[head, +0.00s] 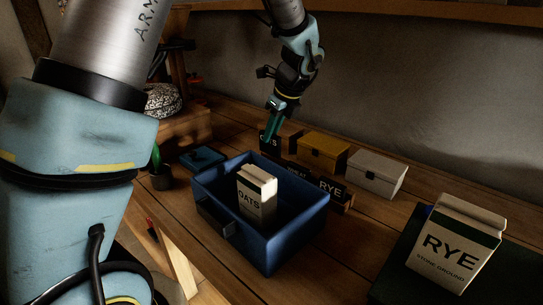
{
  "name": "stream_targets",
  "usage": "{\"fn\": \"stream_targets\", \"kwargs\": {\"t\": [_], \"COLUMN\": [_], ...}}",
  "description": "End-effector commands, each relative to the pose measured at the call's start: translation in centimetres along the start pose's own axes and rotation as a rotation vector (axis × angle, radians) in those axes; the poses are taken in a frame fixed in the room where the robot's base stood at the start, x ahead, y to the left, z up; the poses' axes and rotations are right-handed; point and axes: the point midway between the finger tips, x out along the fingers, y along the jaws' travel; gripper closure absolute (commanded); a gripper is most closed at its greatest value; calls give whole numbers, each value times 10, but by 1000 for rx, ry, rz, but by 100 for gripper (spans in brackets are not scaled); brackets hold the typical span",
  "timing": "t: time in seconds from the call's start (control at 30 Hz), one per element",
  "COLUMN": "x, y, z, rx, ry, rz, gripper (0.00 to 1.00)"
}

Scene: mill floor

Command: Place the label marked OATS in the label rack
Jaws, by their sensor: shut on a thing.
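My gripper (269,136) points down at the back of the bench, its green fingers shut on the top of a dark label marked OATS (270,147). The label is upright at the left end of the label rack (343,206), a low wooden strip. Labels marked WHEAT (297,170) and RYE (331,187) stand along the rack to the right. The blue crate hides the foot of the OATS label, so I cannot tell whether it touches the rack.
A blue crate (266,246) holding an OATS carton (255,199) stands in front of the rack. Yellow (322,152) and white (377,174) boxes stand behind it. A RYE carton (452,244) stands on a dark mat (398,276) at right. A blue item (203,158) lies left.

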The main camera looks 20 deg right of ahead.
Motion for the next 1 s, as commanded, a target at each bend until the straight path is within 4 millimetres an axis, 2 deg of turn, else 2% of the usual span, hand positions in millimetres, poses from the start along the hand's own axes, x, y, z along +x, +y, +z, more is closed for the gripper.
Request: {"fn": "stream_targets", "kwargs": {"t": [0.5, 0.87, 0.9, 1.0], "x": [51, 56, 55, 55], "y": [0, 0, 0, 0], "z": [-21, -23, -23, -23], "rx": [2, 0, 0, 0], "ry": [-1, -1, -1, 0], "rz": [0, -1, -1, -1], "gripper": [100, 100, 79, 68]}}
